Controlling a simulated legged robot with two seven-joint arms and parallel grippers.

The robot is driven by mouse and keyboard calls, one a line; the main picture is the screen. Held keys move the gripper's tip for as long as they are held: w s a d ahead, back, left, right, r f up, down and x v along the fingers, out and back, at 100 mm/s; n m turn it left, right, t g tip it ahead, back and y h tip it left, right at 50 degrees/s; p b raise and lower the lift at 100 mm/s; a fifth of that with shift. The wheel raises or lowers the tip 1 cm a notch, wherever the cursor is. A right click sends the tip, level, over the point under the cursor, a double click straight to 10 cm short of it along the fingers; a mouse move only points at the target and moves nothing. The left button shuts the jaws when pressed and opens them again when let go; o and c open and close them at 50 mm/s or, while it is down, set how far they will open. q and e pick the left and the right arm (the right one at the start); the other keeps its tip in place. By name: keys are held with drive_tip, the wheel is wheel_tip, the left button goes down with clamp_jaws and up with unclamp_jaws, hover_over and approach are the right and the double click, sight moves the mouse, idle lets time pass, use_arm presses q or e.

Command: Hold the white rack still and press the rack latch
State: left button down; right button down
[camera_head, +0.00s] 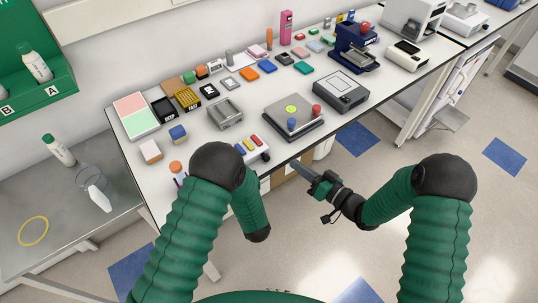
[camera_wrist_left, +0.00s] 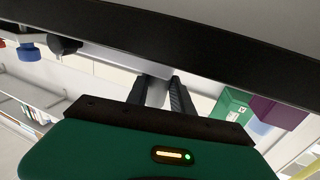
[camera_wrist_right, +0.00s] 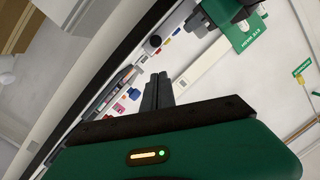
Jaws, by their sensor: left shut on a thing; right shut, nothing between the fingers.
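A small white rack (camera_head: 257,155) with blue, yellow and red pieces on top stands at the bench's front edge in the head view, partly behind my left arm. My left gripper (camera_wrist_left: 158,80) is hidden in the head view. In the left wrist view it is shut on a pale grey-white piece (camera_wrist_left: 125,58); I cannot tell whether that belongs to the rack. My right gripper (camera_head: 297,167) is shut and empty, just off the bench's front edge, right of the rack. Its closed fingers show in the right wrist view (camera_wrist_right: 158,85). I cannot make out the rack latch.
A grey plate device (camera_head: 273,126) with red and blue knobs and a grey cycler (camera_head: 341,97) stand right of the rack. Several blocks and small boxes crowd the bench behind. A dark bench edge (camera_wrist_left: 200,45) crosses the left wrist view. Open floor lies right of the bench.

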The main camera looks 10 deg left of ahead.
sight(265, 157)
drive_tip(key=d+r+m, duration=0.1)
drive_tip(key=w+d+r+m+g, duration=0.1)
drive_tip(key=d, duration=0.1)
drive_tip(key=shift+w, duration=0.15)
drive_tip(key=shift+a, duration=0.1)
drive_tip(key=x, duration=0.9)
drive_tip(key=shift+w+f, duration=0.1)
drive_tip(key=shift+f, duration=0.05)
drive_tip(key=shift+s+a+f, duration=0.25)
drive_tip(key=shift+a+f, duration=0.35)
drive_tip(key=shift+s+a+f, duration=0.2)
drive_tip(key=shift+a+f, duration=0.4)
drive_tip(key=shift+s+a+f, duration=0.15)
drive_tip(key=shift+s+f, duration=0.05)
drive_tip(key=shift+f, duration=0.05)
drive_tip(key=shift+s+a, duration=1.65)
drive_tip(key=shift+a, duration=0.1)
